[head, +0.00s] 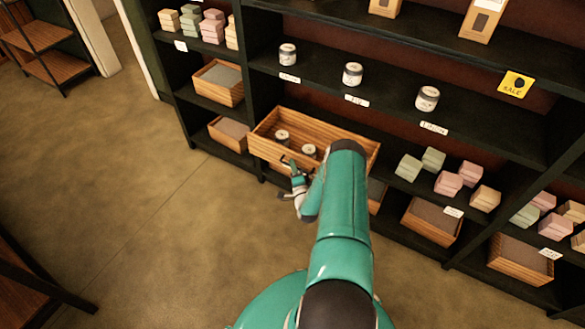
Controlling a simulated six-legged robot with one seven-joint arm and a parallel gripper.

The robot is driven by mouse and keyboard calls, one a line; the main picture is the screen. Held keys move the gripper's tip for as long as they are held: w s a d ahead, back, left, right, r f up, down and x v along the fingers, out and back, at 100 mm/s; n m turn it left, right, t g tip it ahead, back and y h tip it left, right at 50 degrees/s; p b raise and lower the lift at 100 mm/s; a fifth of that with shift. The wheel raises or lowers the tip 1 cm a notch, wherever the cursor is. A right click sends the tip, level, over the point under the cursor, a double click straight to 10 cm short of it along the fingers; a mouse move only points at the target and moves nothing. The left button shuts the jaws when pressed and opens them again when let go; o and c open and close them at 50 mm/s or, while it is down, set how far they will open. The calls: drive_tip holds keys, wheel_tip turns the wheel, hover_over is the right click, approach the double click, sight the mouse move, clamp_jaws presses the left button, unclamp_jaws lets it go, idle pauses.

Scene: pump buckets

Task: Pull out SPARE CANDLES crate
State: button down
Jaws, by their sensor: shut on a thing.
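A wooden crate (264,149) sits on a lower bay of the dark shelf and juts out over the floor. Two small jars (283,137) stand inside it. No SPARE CANDLES lettering can be read on the crate. My gripper (289,163) is at the middle of the crate's front wall, shut on that wall. My teal forearm covers the crate's front right part.
The shelf (330,68) holds three jars on the row above and pastel boxes (449,184) to the right. Other crates (220,84) stand in the left column and the lower right (430,221). Bare floor (150,200) lies open at left. A dark table edge (30,270) is at lower left.

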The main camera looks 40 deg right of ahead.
drive_tip(key=c, duration=1.5)
unclamp_jaws()
drive_tip(key=shift+d, duration=0.1)
drive_tip(key=v, duration=1.3)
drive_tip(key=shift+s+a, duration=0.2)
drive_tip(key=shift+s, duration=0.15)
